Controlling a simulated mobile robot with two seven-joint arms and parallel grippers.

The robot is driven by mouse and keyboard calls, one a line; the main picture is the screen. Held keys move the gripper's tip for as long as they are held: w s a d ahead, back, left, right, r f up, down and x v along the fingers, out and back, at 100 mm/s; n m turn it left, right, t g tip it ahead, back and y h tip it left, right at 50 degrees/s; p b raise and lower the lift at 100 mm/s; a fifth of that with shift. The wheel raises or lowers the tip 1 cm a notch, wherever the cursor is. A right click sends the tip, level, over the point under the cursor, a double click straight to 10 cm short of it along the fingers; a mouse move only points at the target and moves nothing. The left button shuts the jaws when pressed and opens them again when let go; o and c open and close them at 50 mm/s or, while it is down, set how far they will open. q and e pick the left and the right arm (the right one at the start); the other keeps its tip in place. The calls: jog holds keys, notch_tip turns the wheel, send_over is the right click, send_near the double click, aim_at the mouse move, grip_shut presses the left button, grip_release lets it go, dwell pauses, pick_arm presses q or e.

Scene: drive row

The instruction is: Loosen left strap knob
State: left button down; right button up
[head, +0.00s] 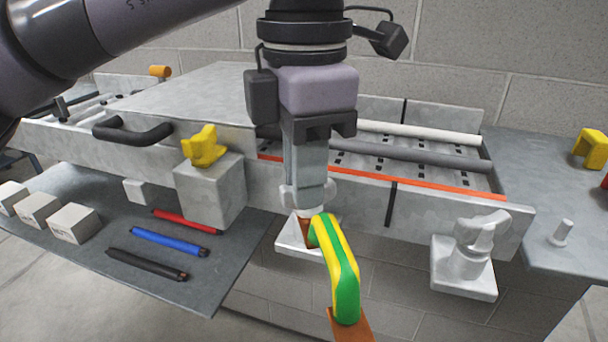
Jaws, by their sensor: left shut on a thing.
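My left gripper (303,205) points straight down and is shut on the left strap knob, which is mostly hidden between the fingers. The knob's pale square base (288,240) shows below them on the front of the machine. A green-and-yellow strap (340,270) arches from a copper lug (310,231) under the gripper down to another copper lug (352,326), at the bottom edge. A second, silver knob (478,235) sits on its own square base at the right. My right gripper is not in view.
A grey shelf (235,275) at the left holds red (186,221), blue (168,241) and black (147,264) pen-like tools and white blocks. A yellow knob (204,146) tops a grey box. A side table (540,190) at the right has a short post (561,232).

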pick_arm(q)
jog(key=shift+r+n, duration=0.1)
jog(key=shift+n, duration=1)
jog(key=c, duration=1.1)
grip_release()
jog(key=shift+c, duration=0.2)
notch_tip(320, 180, up, 7)
jog(key=shift+r, duration=0.1)
jog(key=shift+s, duration=0.1)
